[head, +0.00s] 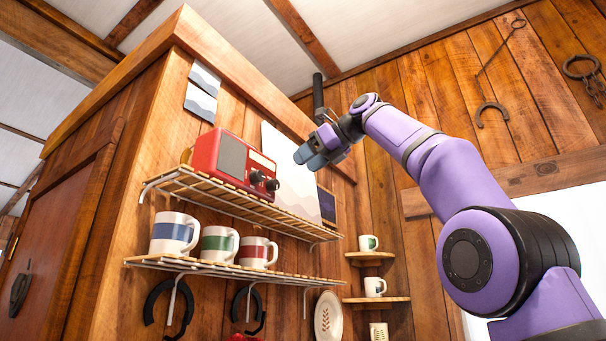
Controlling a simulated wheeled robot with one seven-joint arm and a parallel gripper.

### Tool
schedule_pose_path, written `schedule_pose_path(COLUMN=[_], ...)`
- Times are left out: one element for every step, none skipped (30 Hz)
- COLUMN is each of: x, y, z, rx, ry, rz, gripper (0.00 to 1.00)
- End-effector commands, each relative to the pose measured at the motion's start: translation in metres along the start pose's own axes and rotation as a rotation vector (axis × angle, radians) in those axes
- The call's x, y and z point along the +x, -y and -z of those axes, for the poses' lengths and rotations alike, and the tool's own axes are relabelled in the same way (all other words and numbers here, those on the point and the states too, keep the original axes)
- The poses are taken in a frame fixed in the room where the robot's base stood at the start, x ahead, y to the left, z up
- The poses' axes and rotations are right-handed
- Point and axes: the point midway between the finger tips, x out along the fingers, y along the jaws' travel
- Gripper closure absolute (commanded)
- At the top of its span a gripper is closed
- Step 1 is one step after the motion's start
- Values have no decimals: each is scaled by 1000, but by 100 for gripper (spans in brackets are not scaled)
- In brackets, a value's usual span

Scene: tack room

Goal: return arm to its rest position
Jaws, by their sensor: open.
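My purple arm rises from the lower right and reaches up and left across the picture. My gripper (309,157) is at its end, in front of the wooden wall, to the right of the red radio and above the upper shelf's right part. The jaws are open, and I see nothing held between them. The gap between the fingers is small and hard to make out from this angle.
A red radio (231,160) stands on the upper rack shelf (197,190). Mugs with blue (174,234), green (219,244) and red (258,252) bands stand on the lower shelf (160,263). Corner shelves (370,256) hold more mugs. Horseshoes (492,113) hang on the walls.

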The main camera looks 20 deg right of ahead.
Motion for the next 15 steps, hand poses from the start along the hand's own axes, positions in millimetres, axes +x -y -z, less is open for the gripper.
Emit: schedule_pose_path(x=[-6,-8,-10,-12,-13,-14,-14,-15,-15,-15,-15,-15,-15,-15,-14], y=[-4,-5,-7,-8,-9,-10,-10,-11,-11,-11,-11,-11,-10,-10,-10], z=[-1,-1,-2,-2,-2,-2,-2,-2,-2,-2,-2,-2,-2,-2,-2], rx=[-1,-1,-1,-1,-1,-1,-1,-1,-1,-1,-1,-1,-1,-1,-1], ry=[1,1,1,1,1,1,1,0,0,0,0,0,0,0,0], rz=[0,-1,-1,-2,-2,-2,-2,-3,-3,-3,-3,-3,-3,-3,-3], gripper=[44,44,44,44,44,44,44,44,44,44,44,44,44,44,44])
